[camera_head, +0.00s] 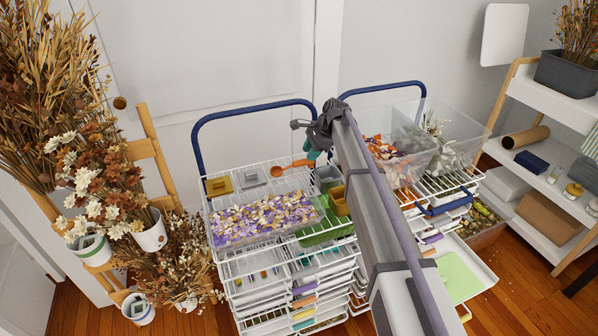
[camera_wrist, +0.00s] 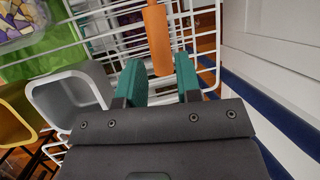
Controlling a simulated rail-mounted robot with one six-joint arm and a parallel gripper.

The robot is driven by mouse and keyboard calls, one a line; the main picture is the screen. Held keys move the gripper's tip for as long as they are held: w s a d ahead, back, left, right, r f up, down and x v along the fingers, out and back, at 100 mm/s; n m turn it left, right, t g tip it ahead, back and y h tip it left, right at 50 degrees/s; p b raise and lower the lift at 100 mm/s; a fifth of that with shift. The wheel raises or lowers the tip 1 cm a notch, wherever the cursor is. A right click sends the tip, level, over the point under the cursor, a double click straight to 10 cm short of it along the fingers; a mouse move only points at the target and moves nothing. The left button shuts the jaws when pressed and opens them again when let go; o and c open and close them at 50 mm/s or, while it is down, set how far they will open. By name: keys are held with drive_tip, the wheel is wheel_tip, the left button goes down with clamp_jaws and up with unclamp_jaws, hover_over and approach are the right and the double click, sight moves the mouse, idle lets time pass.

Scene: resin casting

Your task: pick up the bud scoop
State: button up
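The bud scoop (camera_head: 292,165) is orange and lies on the white wire top of the left cart, near its back edge. Its round bowl points left and its handle points right towards my gripper (camera_head: 314,152). In the wrist view, the orange handle of the bud scoop (camera_wrist: 157,38) runs down between the green fingertips of my gripper (camera_wrist: 160,78). The fingers are apart, one on either side of the handle's end, with the handle closer to the right finger. I cannot tell whether they touch it. The scoop's bowl is outside the wrist view.
A grey cup (camera_wrist: 72,92) stands close left of my fingers, with a yellow cup (camera_wrist: 14,112) beyond it. A petal tray (camera_head: 262,217) fills the cart's front left. A blue handle rail (camera_head: 250,105) rises behind. Clear bins (camera_head: 404,173) stand on the right cart.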

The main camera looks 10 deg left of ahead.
sight(305, 161)
drive_tip(key=b+x, duration=0.5)
drive_tip(key=shift+f, duration=0.25)
drive_tip(key=shift+r+p, duration=0.3)
drive_tip(key=c, duration=0.5)
drive_tip(key=shift+r, duration=0.1)
drive_tip(key=shift+c, duration=0.2)
